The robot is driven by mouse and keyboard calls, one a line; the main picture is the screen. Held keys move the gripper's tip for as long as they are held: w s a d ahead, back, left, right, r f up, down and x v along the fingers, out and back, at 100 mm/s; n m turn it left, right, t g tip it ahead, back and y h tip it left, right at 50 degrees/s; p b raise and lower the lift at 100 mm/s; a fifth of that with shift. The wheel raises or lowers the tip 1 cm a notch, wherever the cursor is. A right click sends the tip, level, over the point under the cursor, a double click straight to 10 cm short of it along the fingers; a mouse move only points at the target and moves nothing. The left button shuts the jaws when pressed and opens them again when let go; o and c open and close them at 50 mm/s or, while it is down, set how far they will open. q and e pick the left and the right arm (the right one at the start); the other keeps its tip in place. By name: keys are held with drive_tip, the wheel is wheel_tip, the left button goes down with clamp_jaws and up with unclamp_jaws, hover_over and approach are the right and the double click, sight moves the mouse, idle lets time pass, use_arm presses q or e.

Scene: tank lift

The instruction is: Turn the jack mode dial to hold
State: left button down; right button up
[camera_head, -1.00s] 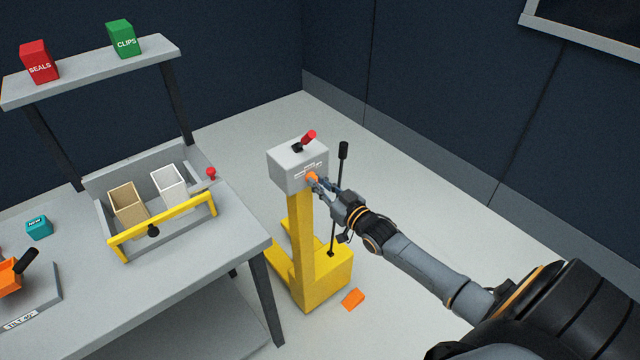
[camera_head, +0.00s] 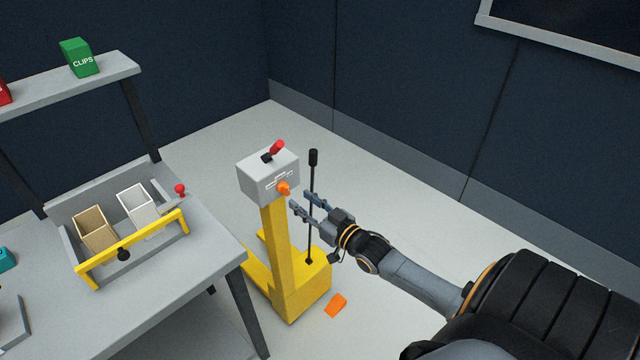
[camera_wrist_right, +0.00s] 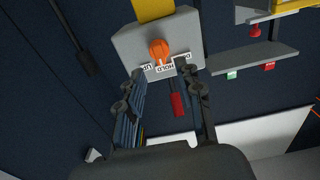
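The jack is yellow with a grey control box (camera_head: 262,180) on top of its post. The orange mode dial (camera_head: 284,188) is on the box's front face. In the right wrist view, the dial (camera_wrist_right: 159,50) appears upside down, above a middle label reading HOLD (camera_wrist_right: 164,69). Its lower end seems to lie toward that label, but I cannot tell its exact angle. Labels at either side are partly hidden by my fingers. My right gripper (camera_head: 300,199) is open and empty, just in front of the dial and apart from it. My left gripper is out of view.
A red-tipped lever (camera_head: 276,148) is on top of the box. A black-topped rod (camera_head: 314,160) stands behind my right gripper. An orange wedge (camera_head: 336,305) lies on the floor by the jack base. A grey table (camera_head: 190,255) with a yellow-handled tray (camera_head: 140,243) stands at left.

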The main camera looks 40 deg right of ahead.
drive_tip(key=s, duration=0.6)
drive_tip(key=shift+s+d, duration=0.25)
drive_tip(key=s+a+f+g+h, duration=0.1)
drive_tip(key=s+f+g, duration=0.3)
drive_tip(key=f, duration=0.7)
drive_tip(key=s+a+f+g, duration=0.1)
drive_tip(key=s+f+g, duration=0.1)
drive_tip(key=s+f, duration=0.65)
drive_tip(key=s+f+g+h, duration=0.1)
drive_tip(key=s+f+g, duration=0.15)
drive_tip(key=f, duration=1.05)
drive_tip(key=s+a+f+g, duration=0.4)
drive_tip(key=s+a+f, duration=0.2)
drive_tip(key=s, duration=0.6)
drive_tip(key=s+a+f+n+g, duration=0.1)
drive_tip(key=s+a+f+g, duration=0.3)
drive_tip(key=s+a+f, duration=0.3)
drive_tip(key=s+f, duration=0.3)
drive_tip(key=s, duration=0.3)
drive_tip(key=shift+s+n+y, duration=0.15)
drive_tip(key=shift+n+y, duration=0.15)
drive_tip(key=shift+y, duration=0.1)
drive_tip(key=shift+g, duration=0.25)
